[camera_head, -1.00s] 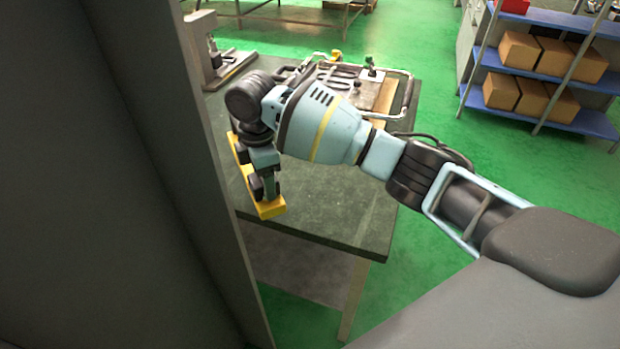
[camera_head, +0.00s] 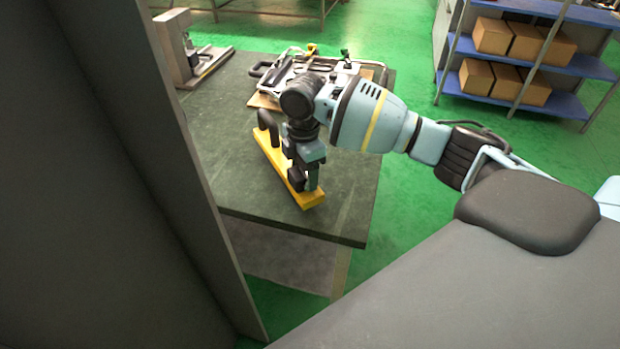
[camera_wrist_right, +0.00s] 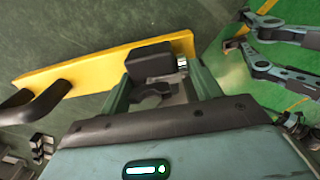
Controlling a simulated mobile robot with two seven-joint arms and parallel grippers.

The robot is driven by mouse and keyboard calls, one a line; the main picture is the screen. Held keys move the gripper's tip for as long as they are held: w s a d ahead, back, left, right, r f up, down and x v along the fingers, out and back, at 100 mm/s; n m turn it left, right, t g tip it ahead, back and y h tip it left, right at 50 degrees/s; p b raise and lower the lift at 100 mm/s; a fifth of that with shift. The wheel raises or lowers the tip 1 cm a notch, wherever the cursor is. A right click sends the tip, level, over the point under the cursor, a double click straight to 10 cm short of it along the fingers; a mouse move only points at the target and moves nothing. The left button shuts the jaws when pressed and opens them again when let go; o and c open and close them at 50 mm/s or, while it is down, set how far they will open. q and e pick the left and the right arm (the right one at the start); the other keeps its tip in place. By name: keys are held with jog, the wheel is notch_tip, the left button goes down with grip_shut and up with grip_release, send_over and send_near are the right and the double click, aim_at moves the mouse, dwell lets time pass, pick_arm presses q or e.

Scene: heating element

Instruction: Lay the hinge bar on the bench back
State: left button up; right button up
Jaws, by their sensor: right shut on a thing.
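The hinge bar (camera_head: 272,155) is a long yellow bar with a dark upright handle near its far end. It is over the dark green bench (camera_head: 225,110), or resting on it; I cannot tell if it touches. My right gripper (camera_head: 305,183) is at the bar's near end, shut on it by a dark block. In the right wrist view the bar (camera_wrist_right: 85,65) runs across the top, with the dark block and a bright pin between the fingers of the gripper (camera_wrist_right: 160,75). The bench's left side is partly hidden.
A metal frame device (camera_head: 315,72) on a wooden board stands at the bench's back, behind my right arm. A grey upright fixture (camera_head: 180,55) is at the back left. The bench's near part is clear. A blue shelf (camera_head: 530,60) with cardboard boxes stands back right.

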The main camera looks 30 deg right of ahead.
jog(key=shift+d+r, duration=0.15)
jog(key=shift+d, duration=0.1)
jog(key=shift+s+d+f, duration=0.1)
jog(key=shift+d+f, duration=0.1)
jog(key=shift+f, duration=0.75)
jog(key=shift+s+d+f, duration=0.1)
jog(key=shift+d+f, duration=0.05)
jog(key=shift+f, duration=0.75)
pick_arm(q)
jog(key=shift+r, duration=0.1)
pick_arm(e)
jog(key=o, duration=1.7)
jog(key=shift+f, duration=0.1)
jog(key=shift+c, duration=0.2)
pick_arm(q)
jog(key=shift+w+r+p, duration=0.4)
jog(key=shift+r+p, duration=0.1)
jog(key=shift+r, duration=0.1)
pick_arm(e)
notch_tip(320, 180, up, 12)
jog(key=shift+s+r, duration=0.1)
